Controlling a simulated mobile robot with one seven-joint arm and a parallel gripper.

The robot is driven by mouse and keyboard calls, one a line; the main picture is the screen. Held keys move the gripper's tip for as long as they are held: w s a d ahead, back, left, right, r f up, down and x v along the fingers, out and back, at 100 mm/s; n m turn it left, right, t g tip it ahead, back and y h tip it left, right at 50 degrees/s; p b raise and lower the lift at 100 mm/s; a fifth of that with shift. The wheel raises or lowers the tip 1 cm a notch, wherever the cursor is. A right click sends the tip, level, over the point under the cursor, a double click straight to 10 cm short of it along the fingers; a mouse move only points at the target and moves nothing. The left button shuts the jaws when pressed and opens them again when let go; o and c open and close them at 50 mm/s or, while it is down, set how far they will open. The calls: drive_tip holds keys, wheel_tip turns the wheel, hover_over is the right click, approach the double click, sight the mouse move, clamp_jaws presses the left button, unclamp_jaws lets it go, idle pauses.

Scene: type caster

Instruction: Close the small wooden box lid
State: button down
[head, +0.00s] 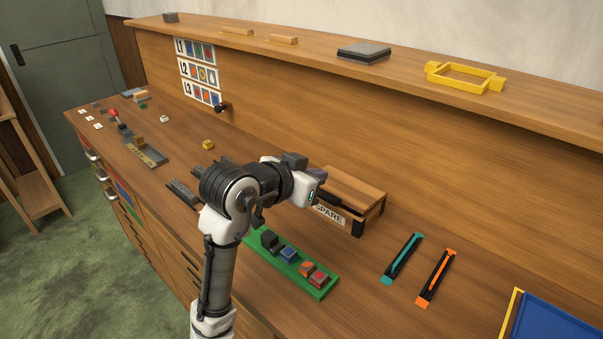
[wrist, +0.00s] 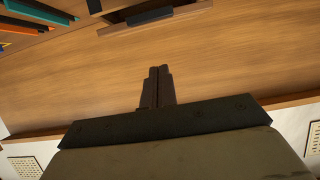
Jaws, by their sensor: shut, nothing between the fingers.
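The small wooden box (head: 343,217) stands on the workbench against the back panel, with a "SPARE" label on its front and black corner pieces. Its lid (head: 352,189) lies over the top, nearly flat; a dark gap shows beneath it, and I cannot tell whether it is fully down. My gripper (head: 318,176) is at the left end of the box, near lid height, and partly covers that end. In the wrist view my gripper (wrist: 158,74) has its fingers together and empty, over bare wood. A wooden piece with a dark part, probably the box, shows at the top edge (wrist: 150,14).
A green tray (head: 262,252) with several coloured blocks lies in front of the box. Teal (head: 402,259) and orange (head: 436,278) tools lie to its right, then a blue tray (head: 548,318). A shelf (head: 330,51) runs above the back panel.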

drive_tip(key=f, duration=0.1)
drive_tip(key=w+f, duration=0.1)
drive_tip(key=f, duration=0.1)
drive_tip(key=d+f+p, duration=0.1)
drive_tip(key=f, duration=0.1)
drive_tip(key=shift+w, duration=0.2)
